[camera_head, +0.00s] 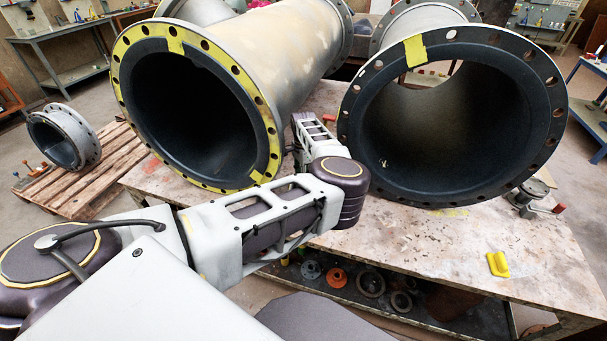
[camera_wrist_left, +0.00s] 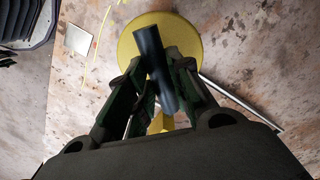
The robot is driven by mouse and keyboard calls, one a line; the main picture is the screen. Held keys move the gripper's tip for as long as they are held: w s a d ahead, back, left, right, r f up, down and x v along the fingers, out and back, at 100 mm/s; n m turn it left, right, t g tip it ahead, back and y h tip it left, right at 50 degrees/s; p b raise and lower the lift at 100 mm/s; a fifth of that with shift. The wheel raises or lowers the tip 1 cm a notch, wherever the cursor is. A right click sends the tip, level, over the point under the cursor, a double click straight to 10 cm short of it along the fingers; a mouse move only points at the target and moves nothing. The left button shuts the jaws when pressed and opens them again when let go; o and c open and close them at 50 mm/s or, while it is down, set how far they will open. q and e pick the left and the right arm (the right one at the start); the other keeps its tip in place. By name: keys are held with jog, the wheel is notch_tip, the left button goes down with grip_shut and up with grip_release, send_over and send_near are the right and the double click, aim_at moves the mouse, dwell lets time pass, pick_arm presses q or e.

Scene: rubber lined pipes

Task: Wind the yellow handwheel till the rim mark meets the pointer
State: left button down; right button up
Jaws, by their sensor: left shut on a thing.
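In the left wrist view, the yellow handwheel (camera_wrist_left: 187,35) is a round disc seen beyond my fingers. A dark cylindrical handle (camera_wrist_left: 150,48) crosses in front of it, slightly tilted. My left gripper (camera_wrist_left: 157,82) is shut on this handle, one finger at each side. A yellow block (camera_wrist_left: 160,123) shows between the fingers. The lower part of the wheel is covered by the gripper. I cannot make out the rim mark or the pointer. In the head view, the handwheel and left fingers are not distinguishable behind my arm. My right gripper is in neither view.
Two large rubber-lined pipes, left (camera_head: 268,182) and right (camera_head: 552,100), rest on the worn table (camera_head: 410,245). A yellow piece (camera_head: 498,264) lies near its front edge. A short flanged pipe (camera_head: 80,130) sits on a pallet. A metal rod (camera_wrist_left: 240,101) lies beside the wheel.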

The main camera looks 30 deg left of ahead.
pick_arm(q)
jog(key=c, duration=1.3)
grip_release()
jog(key=shift+r, duration=0.2)
jog(key=shift+a+r, duration=0.2)
jog(key=shift+r, duration=0.35)
jog(key=shift+d+r, duration=0.25)
jog(key=shift+r, duration=5)
